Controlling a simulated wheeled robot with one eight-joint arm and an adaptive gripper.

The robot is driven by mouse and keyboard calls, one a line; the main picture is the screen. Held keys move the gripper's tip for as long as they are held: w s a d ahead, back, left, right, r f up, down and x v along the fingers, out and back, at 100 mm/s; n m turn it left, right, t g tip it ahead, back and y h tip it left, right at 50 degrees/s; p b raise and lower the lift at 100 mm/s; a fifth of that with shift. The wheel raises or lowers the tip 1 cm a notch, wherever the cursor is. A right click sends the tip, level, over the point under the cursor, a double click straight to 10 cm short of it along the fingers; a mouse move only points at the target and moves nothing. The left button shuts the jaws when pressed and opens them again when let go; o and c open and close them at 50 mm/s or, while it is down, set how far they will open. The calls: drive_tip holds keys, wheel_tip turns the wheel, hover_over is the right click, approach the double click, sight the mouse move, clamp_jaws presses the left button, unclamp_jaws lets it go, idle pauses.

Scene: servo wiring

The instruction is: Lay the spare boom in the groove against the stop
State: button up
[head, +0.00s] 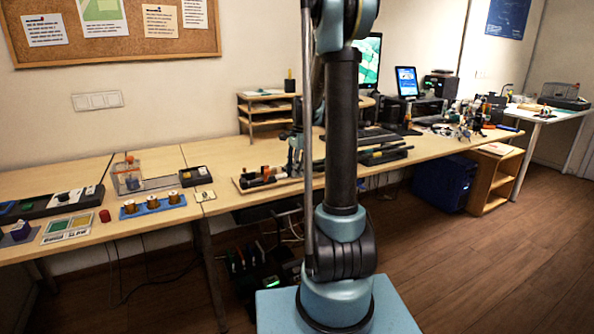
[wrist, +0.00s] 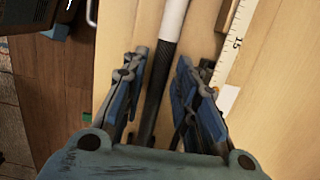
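In the wrist view a long thin rod, likely the spare boom (wrist: 155,90), runs lengthwise between the fingers of my gripper (wrist: 156,72). Its far part is white and its near part black. The fingers stand apart with gaps beside the rod, so my gripper is open around it. The rod lies over pale wood; whether it rests in a groove cannot be told, and no stop can be made out. In the head view my arm hides part of the bench, and the boom cannot be clearly picked out there.
A white ruler (wrist: 236,42) lies right of the gripper in the wrist view. In the head view the long workbench (head: 231,154) holds a board with black and orange parts (head: 262,178), dark bars (head: 385,155) and a blue block with brass spools (head: 152,206).

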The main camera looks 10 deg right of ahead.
idle(0.3)
drive_tip(key=shift+r, duration=0.15)
wheel_tip(320, 180, up, 11)
drive_tip(key=d, duration=0.2)
drive_tip(key=s+n, duration=0.3)
drive_tip(key=s, duration=0.5)
drive_tip(key=s+f+n+t, duration=0.1)
drive_tip(key=s+f+n, duration=0.4)
drive_tip(key=s, duration=0.8)
drive_tip(key=s+f+n+t+h, duration=0.1)
drive_tip(key=s+f+n, duration=0.5)
drive_tip(key=s+f, duration=0.3)
drive_tip(key=s, duration=0.4)
drive_tip(key=shift+s+a+n+t+h, duration=0.2)
drive_tip(key=shift+s+n+t+h, duration=0.1)
drive_tip(key=shift+s+t, duration=0.1)
